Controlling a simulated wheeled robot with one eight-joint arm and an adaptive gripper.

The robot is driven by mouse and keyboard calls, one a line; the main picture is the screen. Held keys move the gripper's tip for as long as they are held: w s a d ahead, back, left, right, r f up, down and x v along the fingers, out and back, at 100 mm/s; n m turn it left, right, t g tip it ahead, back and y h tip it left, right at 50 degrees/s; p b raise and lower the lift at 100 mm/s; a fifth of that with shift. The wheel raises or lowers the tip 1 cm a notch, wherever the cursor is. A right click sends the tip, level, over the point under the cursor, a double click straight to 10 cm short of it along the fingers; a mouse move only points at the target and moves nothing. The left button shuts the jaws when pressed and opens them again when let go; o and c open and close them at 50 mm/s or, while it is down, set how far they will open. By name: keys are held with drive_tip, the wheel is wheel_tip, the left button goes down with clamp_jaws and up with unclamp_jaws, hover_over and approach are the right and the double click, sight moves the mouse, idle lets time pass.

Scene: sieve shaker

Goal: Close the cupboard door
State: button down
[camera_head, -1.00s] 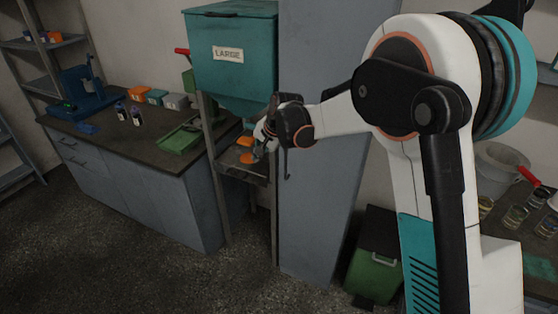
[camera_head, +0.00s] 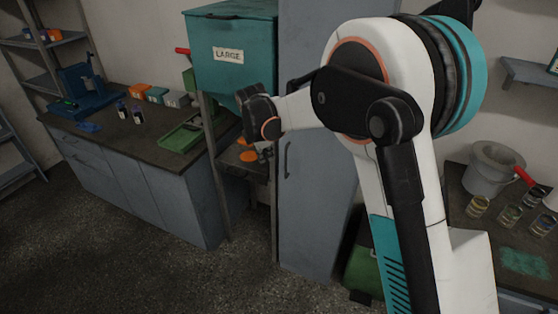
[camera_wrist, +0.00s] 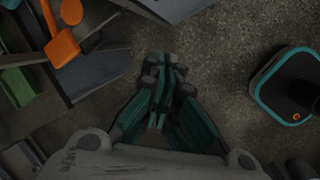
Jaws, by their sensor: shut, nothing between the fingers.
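The tall grey-blue cupboard (camera_head: 312,205) stands in the middle of the head view. Its door looks flush with the body, with a dark handle (camera_head: 287,160) near the left edge. My arm crosses in front of its middle and hides part of it. In the wrist view my gripper's fingers (camera_wrist: 163,92) are shut together and empty, over the speckled floor.
A teal hopper marked LARGE (camera_head: 232,55) stands left of the cupboard, above a small shelf with an orange scoop (camera_head: 249,156). A workbench (camera_head: 100,140) lies further left. A green bin (camera_head: 362,268) and a table with jars (camera_head: 510,215) are right. Floor at front left is clear.

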drive_tip(key=w+d+f+n+h+b, duration=0.1)
drive_tip(key=w+d+f+n+b, duration=0.1)
drive_tip(key=w+d+f+n, duration=0.2)
drive_tip(key=shift+w+d+f+n, duration=0.4)
drive_tip(key=shift+w+f+n, duration=0.7)
drive_tip(key=shift+f+n, duration=0.8)
drive_tip(key=shift+f, duration=0.15)
drive_tip(key=shift+w+d+m+h, duration=0.1)
drive_tip(key=shift+w+m+h, duration=0.3)
drive_tip(key=shift+w+m, duration=0.75)
drive_tip(key=shift+w+n, duration=0.35)
drive_tip(key=shift+w, duration=0.05)
